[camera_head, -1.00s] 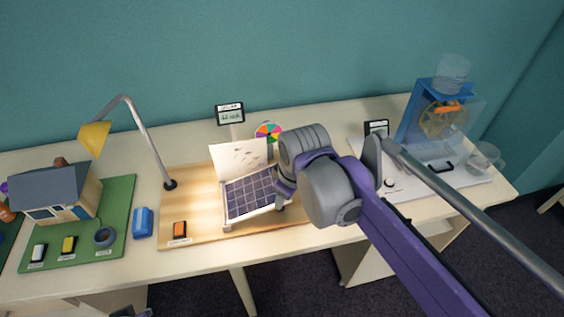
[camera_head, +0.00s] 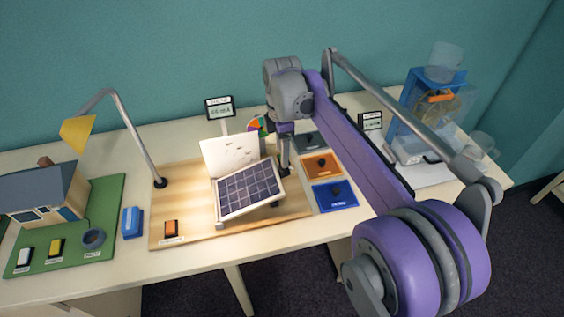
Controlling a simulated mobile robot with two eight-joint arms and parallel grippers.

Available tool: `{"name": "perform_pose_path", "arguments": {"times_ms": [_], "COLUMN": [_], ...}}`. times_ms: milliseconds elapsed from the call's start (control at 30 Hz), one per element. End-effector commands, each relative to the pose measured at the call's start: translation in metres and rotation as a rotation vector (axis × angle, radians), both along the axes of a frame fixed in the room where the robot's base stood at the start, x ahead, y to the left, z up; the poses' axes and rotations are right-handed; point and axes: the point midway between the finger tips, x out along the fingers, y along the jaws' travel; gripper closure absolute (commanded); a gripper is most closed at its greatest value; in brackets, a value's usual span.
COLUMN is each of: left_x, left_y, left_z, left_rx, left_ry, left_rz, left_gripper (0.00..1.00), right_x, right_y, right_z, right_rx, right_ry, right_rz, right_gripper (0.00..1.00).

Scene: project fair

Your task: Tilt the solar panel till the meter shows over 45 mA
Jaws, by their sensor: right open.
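The dark gridded solar panel (camera_head: 248,189) with a pale frame sits tilted on a wooden board (camera_head: 190,232), under the yellow-shaded lamp (camera_head: 78,134). A white sheet (camera_head: 228,152) with small marks stands just behind it. The meter (camera_head: 220,108) stands upright on a post behind the board; its display is lit, but its digits are too small to read surely. My right gripper (camera_head: 285,166) points down beside the panel's upper right edge, open and with nothing seen in it; I cannot tell whether it touches the panel. My left gripper is out of view.
A coloured wheel (camera_head: 257,126) stands behind the panel. An orange switch (camera_head: 171,229) is at the board's front left. Orange (camera_head: 320,166) and blue (camera_head: 334,196) plates with dark knobs lie right of the board. A model house (camera_head: 42,194) stands at left.

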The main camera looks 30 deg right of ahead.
Motion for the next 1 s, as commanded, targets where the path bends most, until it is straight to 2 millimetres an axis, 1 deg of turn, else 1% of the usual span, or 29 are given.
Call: {"name": "perform_pose_path", "arguments": {"times_ms": [33,100,233,400,633,933,967,1000], "left_x": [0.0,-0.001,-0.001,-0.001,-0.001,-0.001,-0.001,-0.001], "left_y": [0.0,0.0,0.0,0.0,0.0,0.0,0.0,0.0], "left_z": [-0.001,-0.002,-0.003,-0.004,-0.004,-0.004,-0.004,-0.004], "left_rx": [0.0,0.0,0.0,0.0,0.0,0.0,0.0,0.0], "left_ry": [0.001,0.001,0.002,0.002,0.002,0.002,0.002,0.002], "left_rz": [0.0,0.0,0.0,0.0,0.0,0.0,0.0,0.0], "left_gripper": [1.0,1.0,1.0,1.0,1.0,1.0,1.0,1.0], "right_x": [0.0,0.0,0.0,0.0,0.0,0.0,0.0,0.0], "right_y": [0.0,0.0,0.0,0.0,0.0,0.0,0.0,0.0], "right_z": [-0.01,-0.021,-0.035,-0.042,-0.042,-0.042,-0.042,-0.042], "right_rx": [0.0,0.0,0.0,0.001,0.0,0.0,0.0,0.0], "right_ry": [0.0,0.0,-0.001,-0.001,-0.001,-0.001,-0.001,-0.001], "right_rz": [0.0,0.0,0.0,0.0,0.0,-0.001,-0.001,-0.001], "right_gripper": [0.41,0.41,0.41,0.41,0.41,0.95,1.0,1.0]}}
